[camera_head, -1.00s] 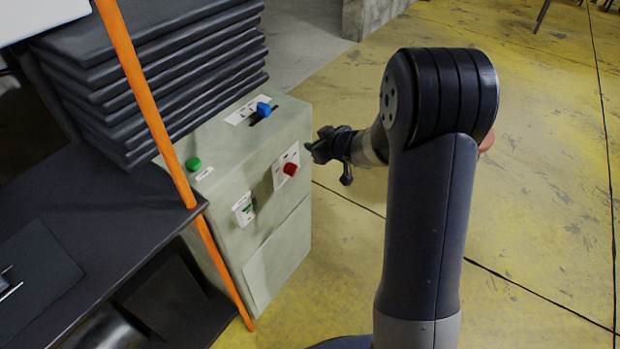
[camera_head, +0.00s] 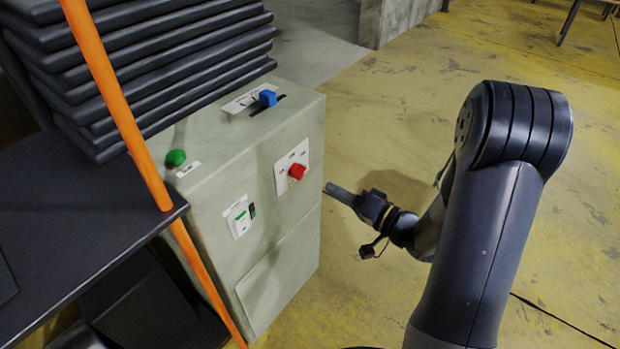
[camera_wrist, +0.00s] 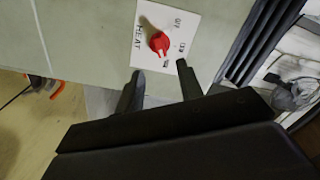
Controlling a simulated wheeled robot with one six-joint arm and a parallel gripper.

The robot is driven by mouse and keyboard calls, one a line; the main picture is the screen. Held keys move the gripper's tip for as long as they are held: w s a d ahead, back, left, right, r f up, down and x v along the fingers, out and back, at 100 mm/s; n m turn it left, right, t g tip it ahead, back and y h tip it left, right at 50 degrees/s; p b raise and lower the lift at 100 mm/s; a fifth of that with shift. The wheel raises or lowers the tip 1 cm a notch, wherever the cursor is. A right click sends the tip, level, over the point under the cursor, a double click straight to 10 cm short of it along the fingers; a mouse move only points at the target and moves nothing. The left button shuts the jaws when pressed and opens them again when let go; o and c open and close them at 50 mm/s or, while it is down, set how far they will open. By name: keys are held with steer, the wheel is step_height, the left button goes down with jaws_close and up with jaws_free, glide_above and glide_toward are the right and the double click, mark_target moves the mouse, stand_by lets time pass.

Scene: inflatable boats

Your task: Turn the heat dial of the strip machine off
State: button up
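The strip machine (camera_head: 215,207) is a pale grey-green box with several controls. Its heat dial (camera_head: 297,172) is a red knob on a white labelled plate on the front face. In the wrist view the red dial (camera_wrist: 159,43) sits on the plate, with "HEAT" and "OFF" readable beside it; its exact setting is hard to tell. My gripper (camera_head: 350,220) is to the right of the machine's front, a little lower than the dial in the head view. In the wrist view its two dark fingers (camera_wrist: 158,84) are spread and empty, apart from the dial.
A blue slider knob (camera_head: 267,98) and a green button (camera_head: 176,158) are on the machine's top. A small green-marked switch (camera_head: 239,216) is on its front. An orange pole (camera_head: 120,110) and dark stacked sheets (camera_head: 170,60) stand left. Yellow floor at right is open.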

mark_target(303, 175)
steer(key=b+x, duration=0.1)
steer(key=x, duration=0.8)
jaws_close()
